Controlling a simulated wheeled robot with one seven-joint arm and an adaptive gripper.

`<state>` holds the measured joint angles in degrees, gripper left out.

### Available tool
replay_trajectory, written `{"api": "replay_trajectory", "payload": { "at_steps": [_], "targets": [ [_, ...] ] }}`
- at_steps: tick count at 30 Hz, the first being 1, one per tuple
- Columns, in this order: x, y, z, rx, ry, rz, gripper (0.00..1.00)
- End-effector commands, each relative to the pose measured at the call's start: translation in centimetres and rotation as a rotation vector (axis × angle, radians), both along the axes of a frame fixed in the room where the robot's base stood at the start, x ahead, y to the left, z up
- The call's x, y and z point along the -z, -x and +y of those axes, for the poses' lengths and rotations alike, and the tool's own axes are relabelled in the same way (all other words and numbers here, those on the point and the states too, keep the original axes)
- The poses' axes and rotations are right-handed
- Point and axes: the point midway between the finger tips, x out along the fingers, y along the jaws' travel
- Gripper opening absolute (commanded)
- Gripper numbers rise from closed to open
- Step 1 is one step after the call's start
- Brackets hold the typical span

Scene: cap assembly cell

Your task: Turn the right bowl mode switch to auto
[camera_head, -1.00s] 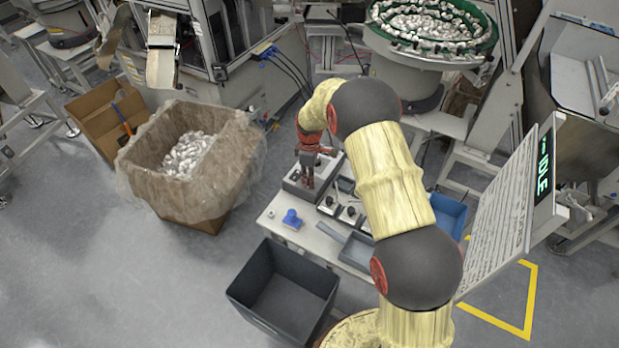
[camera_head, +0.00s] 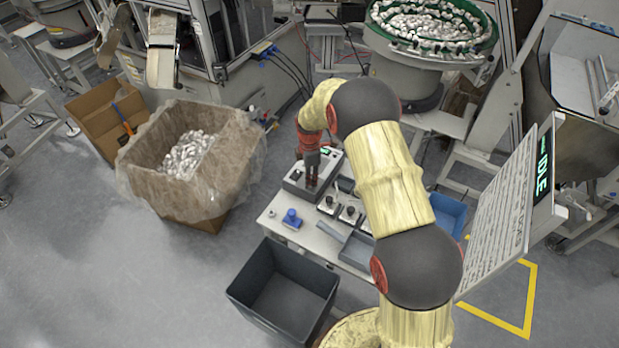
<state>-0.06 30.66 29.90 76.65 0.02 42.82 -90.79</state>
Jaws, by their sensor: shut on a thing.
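My gripper (camera_head: 311,183) points down at the grey control box (camera_head: 329,168) on the small table. Its fingers look close together, shut on a small switch on top of the box. The fingers hide that switch, so I cannot tell its setting or read its label. A small dark control (camera_head: 295,176) shows on the box to the left of the fingers. A small green display (camera_head: 325,151) shows near the box's back edge.
Two small boxes with knobs (camera_head: 327,205) (camera_head: 350,214) and a blue part (camera_head: 291,218) stand on the table (camera_head: 270,219). A dark bin (camera_head: 285,290) stands in front. The bowl feeder (camera_head: 405,75) is behind. The side screen (camera_head: 543,170) reads IDLE.

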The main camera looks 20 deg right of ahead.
Motion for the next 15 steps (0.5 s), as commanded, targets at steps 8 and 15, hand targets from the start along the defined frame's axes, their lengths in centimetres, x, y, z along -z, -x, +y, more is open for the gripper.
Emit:
{"api": "replay_trajectory", "payload": {
  "at_steps": [8, 15],
  "targets": [
    [-0.05, -0.09, -0.04, -0.002, 0.001, -0.002, 0.00],
    [-0.05, -0.07, -0.03, -0.001, 0.001, -0.002, 0.32]
  ]
}}
